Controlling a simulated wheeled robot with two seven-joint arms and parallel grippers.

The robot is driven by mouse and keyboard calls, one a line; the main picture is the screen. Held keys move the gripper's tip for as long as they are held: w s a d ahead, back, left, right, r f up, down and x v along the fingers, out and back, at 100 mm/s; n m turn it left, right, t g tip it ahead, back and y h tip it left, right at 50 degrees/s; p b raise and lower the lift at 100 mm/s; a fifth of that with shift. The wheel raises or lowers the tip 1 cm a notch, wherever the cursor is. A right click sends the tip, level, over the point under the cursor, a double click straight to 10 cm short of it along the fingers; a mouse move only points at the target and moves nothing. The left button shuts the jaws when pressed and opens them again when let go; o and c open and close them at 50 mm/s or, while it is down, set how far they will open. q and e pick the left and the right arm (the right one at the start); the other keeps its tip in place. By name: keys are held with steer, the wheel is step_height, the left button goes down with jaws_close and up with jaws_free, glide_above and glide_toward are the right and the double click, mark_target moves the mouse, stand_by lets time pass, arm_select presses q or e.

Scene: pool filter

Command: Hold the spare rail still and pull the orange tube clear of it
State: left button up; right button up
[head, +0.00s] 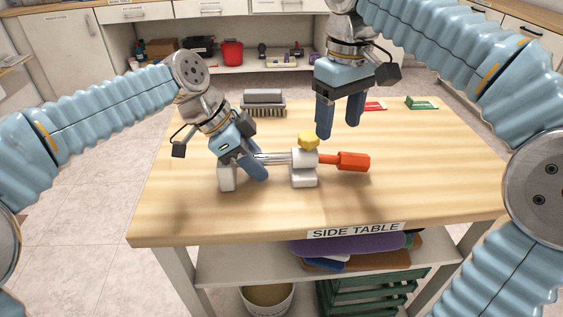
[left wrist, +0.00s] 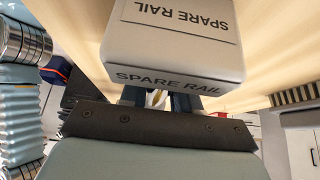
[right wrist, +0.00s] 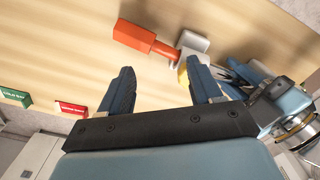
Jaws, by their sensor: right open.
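The spare rail lies on the side table, with a white end block (head: 227,178), a metal rod (head: 272,158) and a second white block (head: 304,177). A yellow knob (head: 308,141) tops the second block. The orange tube (head: 352,161) sticks out to the right of that block, its thin neck still at it. My left gripper (head: 256,172) is at the rail between the blocks, its fingers close together around it; the labelled end block (left wrist: 175,30) hides most of them in the left wrist view. My right gripper (head: 338,130) is open and empty, above and behind the tube (right wrist: 145,40).
A grey brush (head: 264,103) lies at the back of the wooden table (head: 185,215). A red card (head: 374,106) and a green card (head: 421,102) lie at the back right. The table's right side and front are clear.

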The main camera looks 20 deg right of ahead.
arm_select(q)
jaws_close()
arm_select(e)
steer(key=shift+c, duration=0.5)
